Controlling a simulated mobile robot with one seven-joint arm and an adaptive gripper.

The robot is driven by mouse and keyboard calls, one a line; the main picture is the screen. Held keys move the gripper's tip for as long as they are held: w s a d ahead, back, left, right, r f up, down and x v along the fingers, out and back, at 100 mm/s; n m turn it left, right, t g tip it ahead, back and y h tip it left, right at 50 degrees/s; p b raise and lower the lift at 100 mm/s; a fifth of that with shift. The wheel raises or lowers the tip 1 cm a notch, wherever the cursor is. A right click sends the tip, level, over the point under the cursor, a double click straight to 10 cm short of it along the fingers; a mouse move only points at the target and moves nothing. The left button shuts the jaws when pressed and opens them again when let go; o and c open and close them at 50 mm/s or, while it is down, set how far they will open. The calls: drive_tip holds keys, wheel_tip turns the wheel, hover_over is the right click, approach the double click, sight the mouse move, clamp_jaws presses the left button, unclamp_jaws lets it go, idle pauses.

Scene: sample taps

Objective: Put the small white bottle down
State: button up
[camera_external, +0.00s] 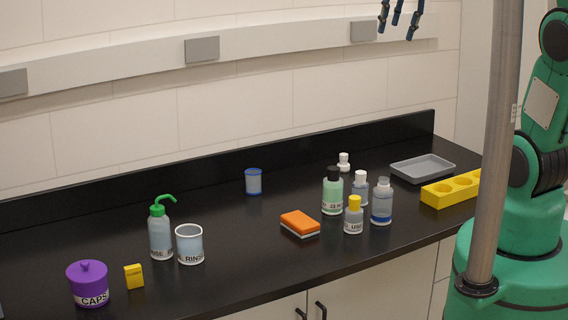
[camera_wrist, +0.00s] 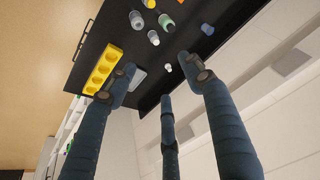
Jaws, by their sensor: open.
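The small white bottle (camera_external: 344,162) stands upright on the black counter (camera_external: 330,267), near the back, behind the green bottle with a black cap. In the wrist view a small white object that looks like it (camera_wrist: 168,68) shows between my fingers, far below them. My gripper (camera_external: 402,18) is high above the back of the counter at the top of the external view, partly cut off by the frame. Its three dark blue fingers are spread and empty in the wrist view (camera_wrist: 160,78). It is well apart from the bottle.
A grey tray (camera_external: 422,167) and a yellow rack (camera_external: 451,189) lie right of the white bottle. The green bottle (camera_external: 333,193) and several others stand in front. An orange sponge (camera_external: 300,223) and blue cup (camera_external: 253,181) are left. Bare counter lies between the cup and the white bottle.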

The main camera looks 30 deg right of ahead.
drive_tip(key=s+a+f, duration=0.1)
drive_tip(key=s+f, duration=0.1)
drive_tip(key=s, duration=0.7)
drive_tip(key=s+a+f+n+t, duration=0.1)
drive_tip(key=s+f, duration=0.2)
drive_tip(key=s, duration=0.6)
drive_tip(key=shift+s+a+n, duration=0.3)
drive_tip(key=shift+a, duration=0.05)
wheel_tip(320, 180, down, 13)
drive_tip(key=b, duration=1.3)
